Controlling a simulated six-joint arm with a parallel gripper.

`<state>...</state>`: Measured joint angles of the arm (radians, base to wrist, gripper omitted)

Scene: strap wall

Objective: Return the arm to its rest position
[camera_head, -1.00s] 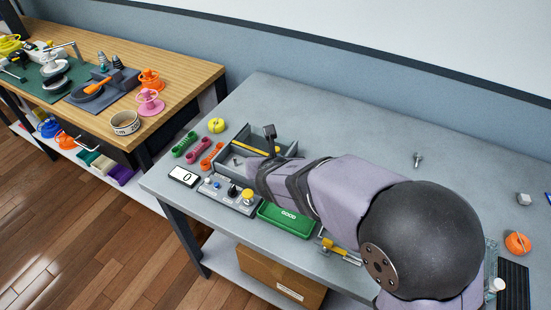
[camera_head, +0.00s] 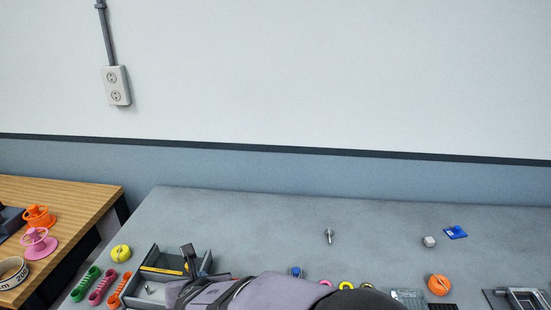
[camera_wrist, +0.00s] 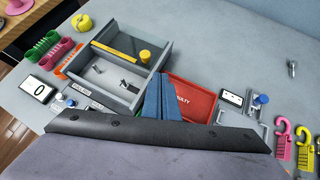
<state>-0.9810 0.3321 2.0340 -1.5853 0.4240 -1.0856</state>
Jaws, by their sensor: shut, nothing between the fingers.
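My arm comes in along the bottom of the head camera view, a lilac-grey link with black bands and a dark rounded joint. Its end lies over the grey workbench (camera_head: 260,220) by the grey divided tray (camera_head: 208,262). My gripper (camera_wrist: 160,80) shows in the wrist view as two blue fingers pressed together, with nothing between them. They stand in front of the gap between the grey tray and a red tray (camera_wrist: 193,97) lettered with a partly hidden word. The fingers cannot be made out in the head view. A dark bar of my own wrist covers the lower wrist view.
Green, pink and orange slotted pieces (camera_head: 103,287) and a yellow roll (camera_head: 120,253) lie left of the tray. A bolt (camera_head: 329,236), a small grey block (camera_head: 429,242), a blue piece (camera_head: 455,232) and an orange roll (camera_head: 439,285) lie right. The back middle is clear.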

